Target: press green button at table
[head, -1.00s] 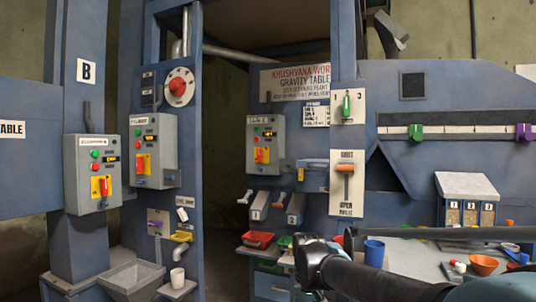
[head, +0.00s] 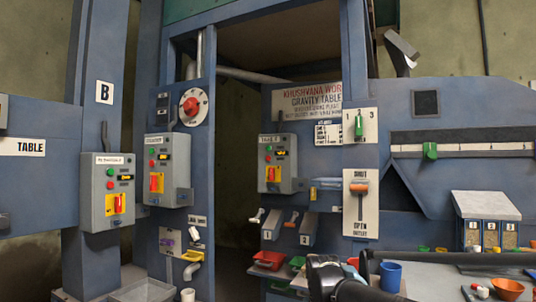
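The table control box (head: 288,171) is a grey box on the blue panel right of the dark doorway. It has small buttons at its left, a small display and a red switch on a yellow plate. Its green button (head: 268,148) is small and sits near the upper left of its face. The black links of my arm cross the bottom right. My gripper's fingers do not show, and nothing of mine touches the box.
Similar grey boxes hang at the left (head: 95,205) and on the middle post (head: 170,188). Below the table box are numbered chutes (head: 309,228) and red trays (head: 270,259). A bench at the lower right holds a blue cup (head: 391,275) and an orange bowl (head: 507,288).

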